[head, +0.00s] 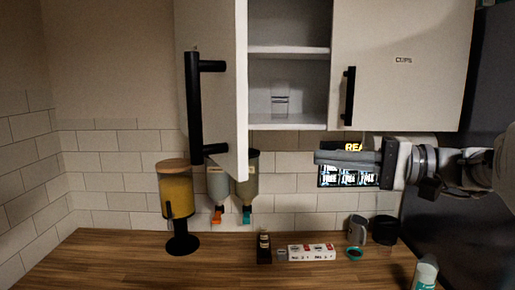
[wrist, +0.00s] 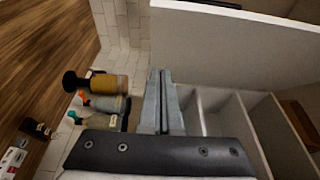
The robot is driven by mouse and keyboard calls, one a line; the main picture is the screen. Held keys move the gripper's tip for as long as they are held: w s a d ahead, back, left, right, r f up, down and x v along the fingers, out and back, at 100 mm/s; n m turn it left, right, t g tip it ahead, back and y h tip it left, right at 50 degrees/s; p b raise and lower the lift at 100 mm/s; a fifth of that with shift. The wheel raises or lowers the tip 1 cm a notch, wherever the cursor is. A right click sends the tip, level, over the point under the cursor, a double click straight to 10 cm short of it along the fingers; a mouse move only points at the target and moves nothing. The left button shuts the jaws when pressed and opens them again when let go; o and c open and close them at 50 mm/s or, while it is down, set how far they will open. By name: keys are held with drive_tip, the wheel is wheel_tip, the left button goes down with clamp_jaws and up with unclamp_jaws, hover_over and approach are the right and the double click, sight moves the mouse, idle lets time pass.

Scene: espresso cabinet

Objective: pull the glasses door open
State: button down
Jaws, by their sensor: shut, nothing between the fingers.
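The left cabinet door (head: 225,60), which I take to be the glasses door, stands swung out, with its black bar handle (head: 195,100) facing left. No label shows on it. Behind its edge the white shelves (head: 285,121) are exposed. In the wrist view a white panel (wrist: 240,35), apparently this door, crosses the top right, and the shelves (wrist: 222,110) show below it. My gripper (head: 320,157) is below the cabinet, right of the open door and apart from its handle. In the wrist view its fingers (wrist: 162,75) are together and empty.
The right door, marked CUPS (head: 400,95), is closed; its black handle (head: 348,95) is just above my gripper. A juice dispenser (head: 177,195) stands on the wooden counter (head: 215,262). Two wall dispensers (head: 245,180) hang behind the open door. Mugs (head: 357,230) and small boxes stand at the right.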

drive_tip(key=s+a+p+x, duration=0.1)
drive_tip(key=s+p+x, duration=0.1)
drive_tip(key=x, duration=1)
drive_tip(key=shift+s+a+p, duration=0.2)
drive_tip(key=shift+a+p, duration=0.15)
drive_tip(key=shift+p, duration=0.25)
